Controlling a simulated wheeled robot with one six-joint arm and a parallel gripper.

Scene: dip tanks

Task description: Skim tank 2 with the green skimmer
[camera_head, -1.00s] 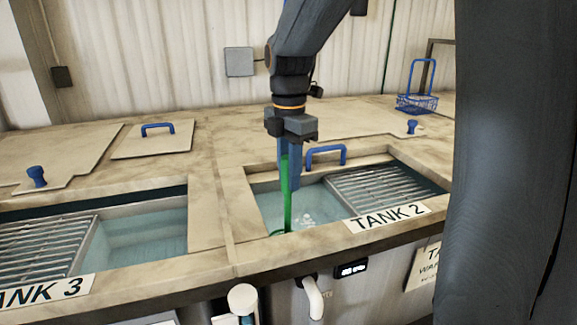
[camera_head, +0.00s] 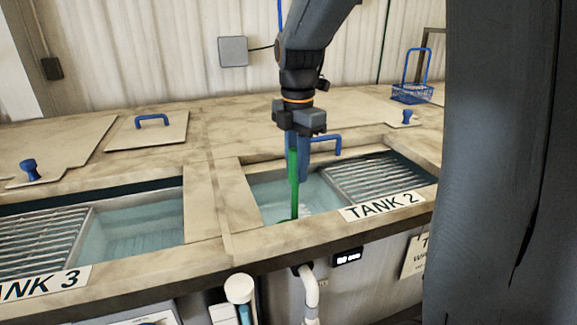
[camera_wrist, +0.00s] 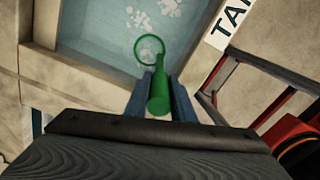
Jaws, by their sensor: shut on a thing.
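My gripper (camera_head: 298,172) has blue fingers and is shut on the upright handle of the green skimmer (camera_head: 293,185). It hangs over the near left part of tank 2's open bay. The skimmer's low end is at the water in tank 2 (camera_head: 325,198), near the front wall; I cannot tell its exact depth. In the wrist view the skimmer's ring (camera_wrist: 136,62) lies ahead of the fingers, over the pale blue water. White foam patches (camera_wrist: 170,8) float beyond the ring, and a small pale patch shows within it. The TANK 2 label (camera_head: 383,206) is on the front rim.
A metal grating (camera_head: 375,174) covers tank 2's right part. A blue handle (camera_head: 326,142) stands behind the opening. Tank 3 (camera_head: 140,228) is open at left. A blue wire basket (camera_head: 411,93) stands at back right. A white pipe (camera_head: 309,286) runs below the front edge.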

